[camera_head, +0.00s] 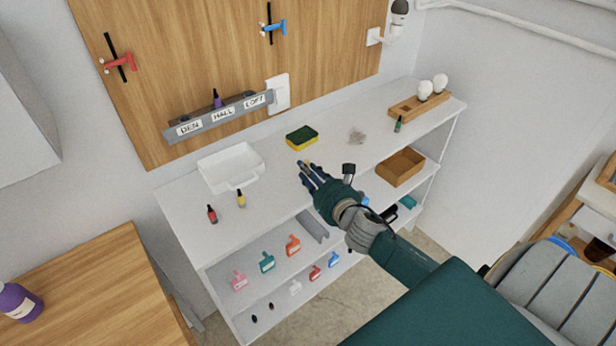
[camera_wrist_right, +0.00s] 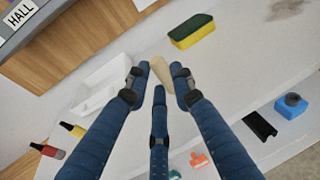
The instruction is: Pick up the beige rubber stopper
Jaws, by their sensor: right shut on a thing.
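The beige rubber stopper (camera_wrist_right: 161,69) is between the blue fingertips of my right gripper (camera_wrist_right: 159,82) in the right wrist view. It is a small tapered piece and the fingers hide part of its sides. In the head view my right gripper (camera_head: 308,171) is over the middle of the white shelf top, with its fingers pointing up and left, and the stopper is too small and covered to make out clearly. Whether it touches the shelf I cannot tell. My left gripper is not in view.
The white shelf unit (camera_head: 290,173) carries a white tray (camera_head: 210,182), red and yellow bottles (camera_head: 212,214), a sponge (camera_head: 301,138) and a wooden box (camera_head: 400,166). Coloured tags stand on the shelf below. The top around the gripper is mostly clear.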

